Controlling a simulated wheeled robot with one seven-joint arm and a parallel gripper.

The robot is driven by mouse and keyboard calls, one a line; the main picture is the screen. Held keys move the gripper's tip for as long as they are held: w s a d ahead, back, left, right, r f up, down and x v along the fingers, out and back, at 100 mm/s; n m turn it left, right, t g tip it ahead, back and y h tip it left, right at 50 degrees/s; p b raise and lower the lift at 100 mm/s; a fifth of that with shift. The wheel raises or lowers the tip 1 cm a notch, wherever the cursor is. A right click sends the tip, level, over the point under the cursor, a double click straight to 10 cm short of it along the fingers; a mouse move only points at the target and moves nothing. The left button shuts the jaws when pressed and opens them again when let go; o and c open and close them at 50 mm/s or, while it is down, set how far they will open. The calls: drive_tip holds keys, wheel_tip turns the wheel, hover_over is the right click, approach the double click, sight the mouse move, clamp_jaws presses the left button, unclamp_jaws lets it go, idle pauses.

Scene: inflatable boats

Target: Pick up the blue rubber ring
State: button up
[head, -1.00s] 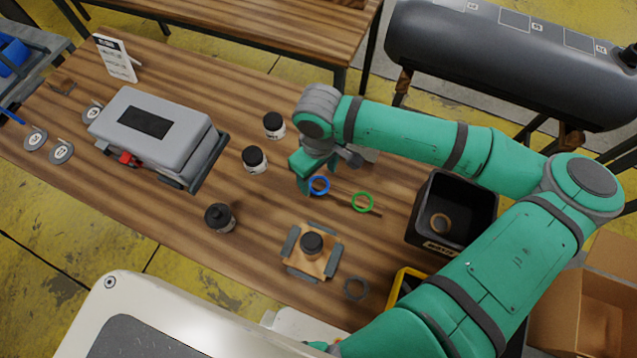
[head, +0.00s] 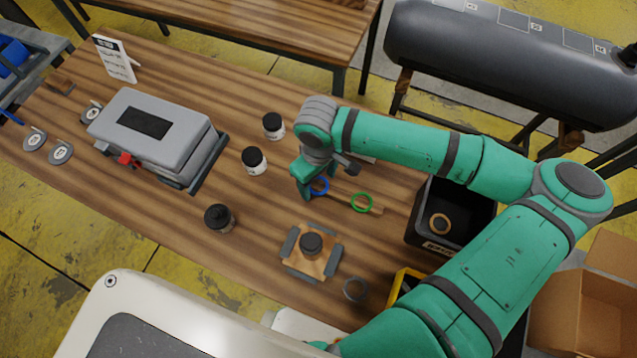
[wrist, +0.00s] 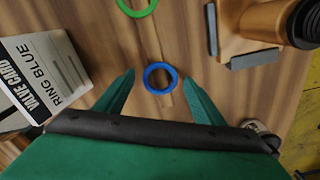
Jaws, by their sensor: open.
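The blue rubber ring (wrist: 147,77) lies on the wooden table in the wrist view, between and slightly beyond my open fingertips. It also shows partly in the head view (head: 321,186), beside my gripper. My gripper (wrist: 158,80) is open and empty, one finger on each side of the ring with gaps. In the head view my gripper (head: 306,182) points down above the table, and its wrist hides part of that area. Its exact height above the ring is hard to tell.
A card reading "RING BLUE" (wrist: 42,70) stands left in the wrist view. A fixture with a dark cap (head: 311,244), dark jars (head: 254,160) and a black bin (head: 452,243) are around.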

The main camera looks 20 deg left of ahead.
drive_tip(key=c, duration=0.8)
drive_tip(key=shift+r, duration=0.15)
